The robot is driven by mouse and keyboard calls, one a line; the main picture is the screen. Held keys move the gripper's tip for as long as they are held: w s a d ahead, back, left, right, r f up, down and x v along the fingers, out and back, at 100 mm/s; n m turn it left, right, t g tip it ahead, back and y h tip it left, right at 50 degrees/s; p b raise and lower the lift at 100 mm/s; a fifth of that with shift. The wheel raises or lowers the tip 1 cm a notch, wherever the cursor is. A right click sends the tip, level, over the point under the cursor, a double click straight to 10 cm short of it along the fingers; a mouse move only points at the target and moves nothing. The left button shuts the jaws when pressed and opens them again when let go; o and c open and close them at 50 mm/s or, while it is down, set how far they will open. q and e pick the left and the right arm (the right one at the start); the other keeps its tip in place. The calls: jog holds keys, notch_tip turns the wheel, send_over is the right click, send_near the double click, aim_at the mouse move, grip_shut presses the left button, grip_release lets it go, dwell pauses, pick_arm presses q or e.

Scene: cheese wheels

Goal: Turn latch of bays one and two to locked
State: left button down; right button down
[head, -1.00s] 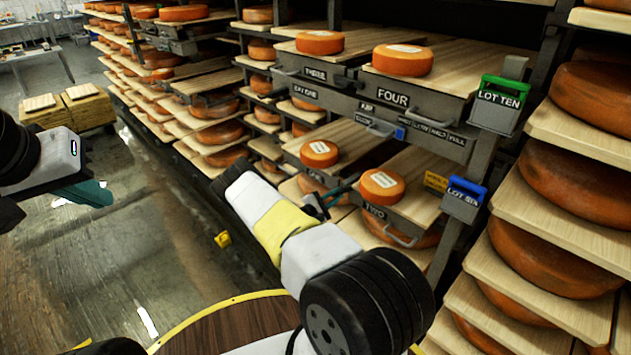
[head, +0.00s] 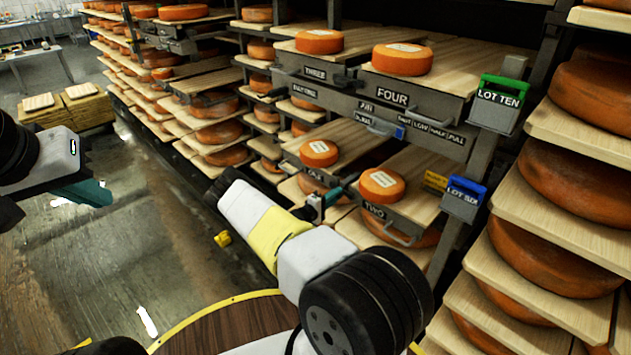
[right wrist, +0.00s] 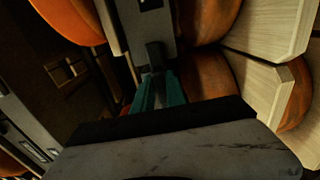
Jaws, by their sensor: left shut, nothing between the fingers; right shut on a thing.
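The bay two drawer (head: 376,212) carries a wooden board and an orange cheese wheel (head: 382,184). The bay one drawer (head: 313,178) is beside it on the left, its label partly hidden by my right gripper. My right gripper (head: 332,196) is at the rack front between these two bays. In the right wrist view its teal fingers (right wrist: 158,84) are shut on a dark latch lever (right wrist: 154,55) that stands out from a grey post. I cannot tell the latch's lock state. My left gripper (head: 97,192) is shut and empty, away from the rack over the floor.
Bays three (head: 315,72) and four (head: 393,97) sit above with cheese wheels. A green-topped lot box (head: 498,100) and a blue-topped one (head: 463,200) stick out at the right post. Stacked cheese shelves (head: 560,230) stand at right. The floor at left is mostly clear.

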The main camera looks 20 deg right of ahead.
dwell(0.5)
jog(key=c, duration=1.4)
grip_release()
jog(key=shift+o, duration=0.2)
jog(key=v, duration=0.7)
jog(key=shift+s+a, duration=0.15)
jog(key=shift+a, duration=0.2)
jog(key=shift+r, duration=0.1)
